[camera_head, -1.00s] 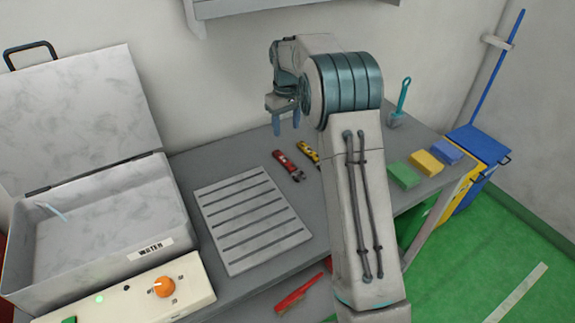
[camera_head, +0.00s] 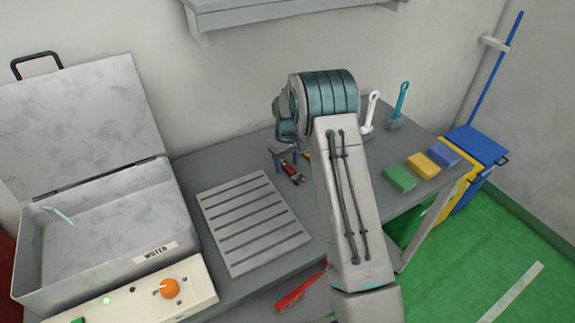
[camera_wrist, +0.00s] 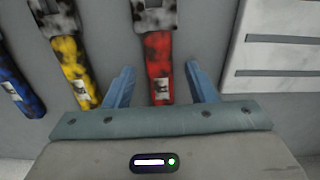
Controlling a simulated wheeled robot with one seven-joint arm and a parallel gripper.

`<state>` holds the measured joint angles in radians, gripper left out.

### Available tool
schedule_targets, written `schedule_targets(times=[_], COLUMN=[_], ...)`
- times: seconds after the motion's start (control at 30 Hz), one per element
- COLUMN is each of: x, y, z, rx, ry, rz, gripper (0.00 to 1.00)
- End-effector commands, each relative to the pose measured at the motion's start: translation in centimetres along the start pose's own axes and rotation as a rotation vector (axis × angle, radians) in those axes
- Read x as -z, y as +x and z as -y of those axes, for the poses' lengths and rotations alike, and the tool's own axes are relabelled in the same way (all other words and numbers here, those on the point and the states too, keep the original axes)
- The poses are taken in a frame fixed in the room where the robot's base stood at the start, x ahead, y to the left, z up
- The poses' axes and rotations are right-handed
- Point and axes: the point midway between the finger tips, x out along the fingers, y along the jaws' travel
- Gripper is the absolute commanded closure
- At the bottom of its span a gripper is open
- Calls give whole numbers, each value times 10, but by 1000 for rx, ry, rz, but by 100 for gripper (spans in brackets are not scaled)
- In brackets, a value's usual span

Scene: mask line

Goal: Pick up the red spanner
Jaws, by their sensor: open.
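The red spanner (camera_head: 291,172) lies on the grey bench, and my gripper (camera_head: 281,158) is over its far end in the head view. In the wrist view the red spanner (camera_wrist: 158,65) points between the two blue fingers of my gripper (camera_wrist: 160,78). One finger is on each side of it with a gap. The jaws are open and hold nothing. The spanner's grey head runs out of the top of the wrist view. A yellow spanner (camera_wrist: 74,68) lies left of it, and a blue spanner (camera_wrist: 18,88) lies farther left.
A slatted grey rack (camera_head: 253,222) lies beside the red spanner, its edge also in the wrist view (camera_wrist: 285,50). An open grey box (camera_head: 100,241) stands left. Green, yellow and blue blocks (camera_head: 423,165) lie at the right. A shelf (camera_head: 290,12) hangs above.

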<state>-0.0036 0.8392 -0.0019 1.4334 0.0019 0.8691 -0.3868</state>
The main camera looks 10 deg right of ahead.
Motion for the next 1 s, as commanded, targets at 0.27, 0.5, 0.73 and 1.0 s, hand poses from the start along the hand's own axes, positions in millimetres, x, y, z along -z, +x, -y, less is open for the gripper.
schedule_targets(times=[0.27,0.5,0.73,1.0], x=[0,0,0,1], y=[3,2,2,-18], z=[0,0,0,-1], rx=[0,0,0,-2], ry=[0,0,1,1], rz=[0,-1,-1,-5], gripper=[55,100,100,100])
